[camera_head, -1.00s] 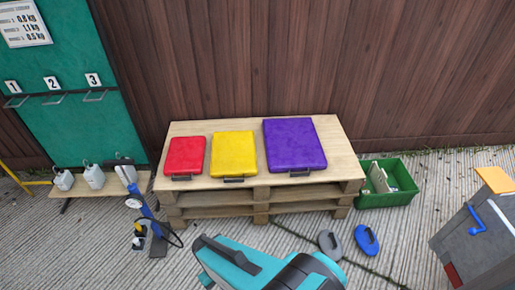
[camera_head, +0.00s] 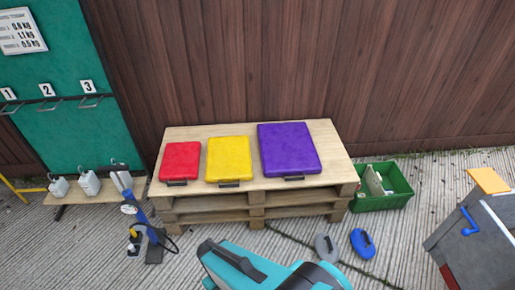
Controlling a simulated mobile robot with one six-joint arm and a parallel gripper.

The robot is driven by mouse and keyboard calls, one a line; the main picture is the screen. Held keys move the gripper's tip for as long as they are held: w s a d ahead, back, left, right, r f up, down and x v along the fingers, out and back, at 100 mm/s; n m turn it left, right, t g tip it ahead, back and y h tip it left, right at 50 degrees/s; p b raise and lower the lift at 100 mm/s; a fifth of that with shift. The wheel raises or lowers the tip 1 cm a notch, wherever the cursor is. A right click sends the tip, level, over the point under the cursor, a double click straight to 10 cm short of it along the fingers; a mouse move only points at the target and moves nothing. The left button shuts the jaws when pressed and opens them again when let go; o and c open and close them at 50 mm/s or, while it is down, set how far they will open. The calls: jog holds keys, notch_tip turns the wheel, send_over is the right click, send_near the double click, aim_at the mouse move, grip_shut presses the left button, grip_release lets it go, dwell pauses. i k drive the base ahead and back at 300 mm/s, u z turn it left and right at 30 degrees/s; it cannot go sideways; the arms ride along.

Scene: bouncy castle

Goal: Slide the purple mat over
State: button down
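The purple mat (camera_head: 289,148) lies flat on the right part of the wooden pallet table (camera_head: 190,134). It is the largest of the mats there and has a dark handle (camera_head: 294,178) at its front edge. The yellow mat (camera_head: 229,157) lies to its left with a narrow gap between them. The red mat (camera_head: 180,161) lies further left. Both also have dark front handles. My teal arm shows at the bottom middle, in front of the pallets and apart from the mats.
A green crate (camera_head: 382,205) with items stands right of the pallets. A grey pad (camera_head: 326,248) and a blue pad (camera_head: 362,243) lie on the ground in front. A grey box with a blue crank (camera_head: 473,219) stands at right. A blue pump (camera_head: 136,205) stands front left. A wooden fence is behind.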

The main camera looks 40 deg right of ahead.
aim_at(288, 149)
jog(key=z, duration=0.05)
jog(key=i, duration=0.9)
jog(key=u, duration=0.05)
